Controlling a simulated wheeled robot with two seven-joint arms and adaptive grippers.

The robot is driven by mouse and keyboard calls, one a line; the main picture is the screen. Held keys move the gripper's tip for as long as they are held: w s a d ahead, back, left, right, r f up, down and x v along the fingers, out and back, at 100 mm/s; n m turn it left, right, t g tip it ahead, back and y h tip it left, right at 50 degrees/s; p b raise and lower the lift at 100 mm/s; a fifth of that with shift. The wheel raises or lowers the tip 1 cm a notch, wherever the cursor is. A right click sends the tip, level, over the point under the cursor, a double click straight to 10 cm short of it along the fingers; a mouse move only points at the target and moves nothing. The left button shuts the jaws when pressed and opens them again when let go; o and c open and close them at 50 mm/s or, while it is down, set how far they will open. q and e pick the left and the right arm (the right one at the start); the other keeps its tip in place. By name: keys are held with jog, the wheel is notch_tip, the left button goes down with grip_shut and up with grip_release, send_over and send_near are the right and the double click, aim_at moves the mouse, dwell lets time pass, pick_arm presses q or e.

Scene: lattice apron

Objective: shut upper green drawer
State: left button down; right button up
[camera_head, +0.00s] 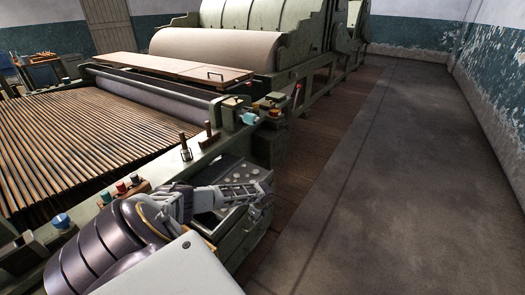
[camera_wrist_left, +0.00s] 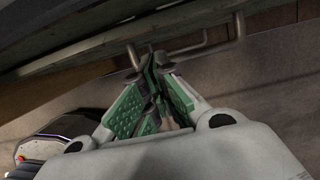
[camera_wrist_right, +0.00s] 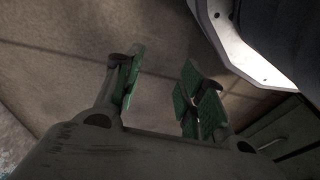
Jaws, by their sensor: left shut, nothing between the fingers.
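The upper green drawer (camera_head: 236,172) is part of a cabinet at the end of the machine. It stands at least partly open, with round pale pieces showing inside. My left gripper (camera_head: 262,189) is at the drawer's front side, fingers together and empty. In the left wrist view its fingertips (camera_wrist_left: 158,62) are close to a metal bar handle (camera_wrist_left: 208,44) on a dark greenish front; whether they touch cannot be told. My right gripper (camera_wrist_right: 160,80) shows only in the right wrist view, fingers apart and empty above the floor. My left forearm hides part of the cabinet.
Below is the cabinet's lower front (camera_head: 246,236). A slatted apron (camera_head: 80,140) and machine rail with knobs and levers (camera_head: 186,148) lie to the left. The grey floor (camera_head: 400,180) on the right is clear. A greenish panel with a handle (camera_wrist_right: 275,141) shows in the right wrist view.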

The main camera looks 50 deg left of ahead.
pick_arm(q)
jog(key=d+p+v, duration=0.1)
jog(key=p+v, duration=0.3)
jog(key=v, duration=0.6)
jog(key=shift+w+d, duration=0.3)
jog(key=shift+d, duration=0.15)
pick_arm(e)
jog(key=s+d+f, duration=0.4)
jog(key=d+f, duration=0.1)
jog(key=f, duration=0.5)
jog(key=shift+s+t+h, duration=0.2)
jog(key=shift+t+h, duration=0.1)
jog(key=shift+r, duration=0.1)
